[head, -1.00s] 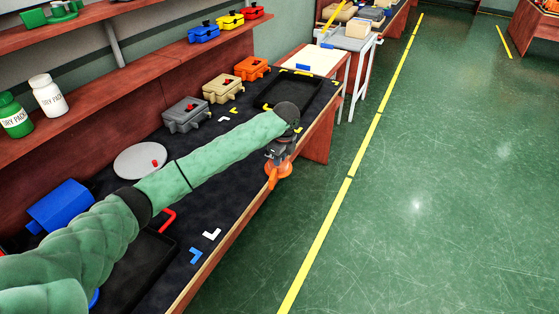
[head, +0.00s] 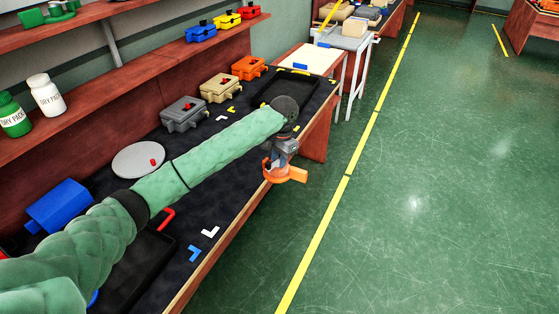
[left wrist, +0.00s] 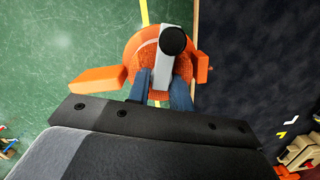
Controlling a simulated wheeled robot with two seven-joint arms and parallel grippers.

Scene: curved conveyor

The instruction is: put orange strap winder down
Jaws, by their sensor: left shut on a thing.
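The orange strap winder (head: 287,173) hangs below my left gripper (head: 281,154), at the front edge of the dark-topped workbench (head: 225,187). In the left wrist view the winder (left wrist: 131,55) shows its round orange body, a side arm and a black knob on a grey bar. The fingers of my left gripper (left wrist: 163,84) are shut on it. Green floor lies below most of it, and the bench edge is to its right in that view. My right gripper is in neither view.
On the bench are a grey round plate (head: 138,159), a black tray (head: 290,88), and grey (head: 184,113), tan (head: 221,87) and orange (head: 249,67) boxes. White and blue corner marks lie near the front edge. A shelf with bottles (head: 47,94) runs behind. The green floor at right is clear.

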